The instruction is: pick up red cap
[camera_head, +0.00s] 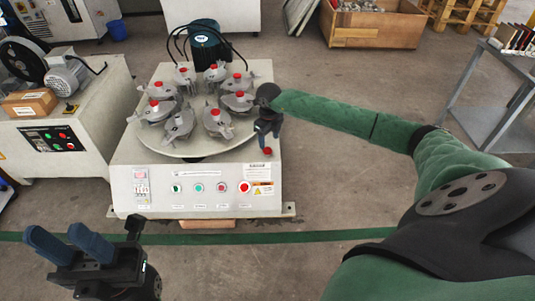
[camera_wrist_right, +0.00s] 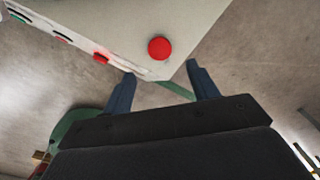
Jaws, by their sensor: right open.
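A small round red cap (camera_head: 267,151) sits on the front right corner of the white machine's top. It also shows in the right wrist view (camera_wrist_right: 159,48), just beyond the fingertips and roughly midway between them. My right gripper (camera_head: 267,138) points down above the cap and is open and empty; its two blue fingers (camera_wrist_right: 160,71) stand apart on either side of the cap's line. I cannot tell the exact height gap. My left gripper (camera_head: 57,233) is at the lower left, with its two blue fingers apart and nothing between them, away from the machine.
A second cabinet (camera_head: 95,115) stands left. Floor in front is clear.

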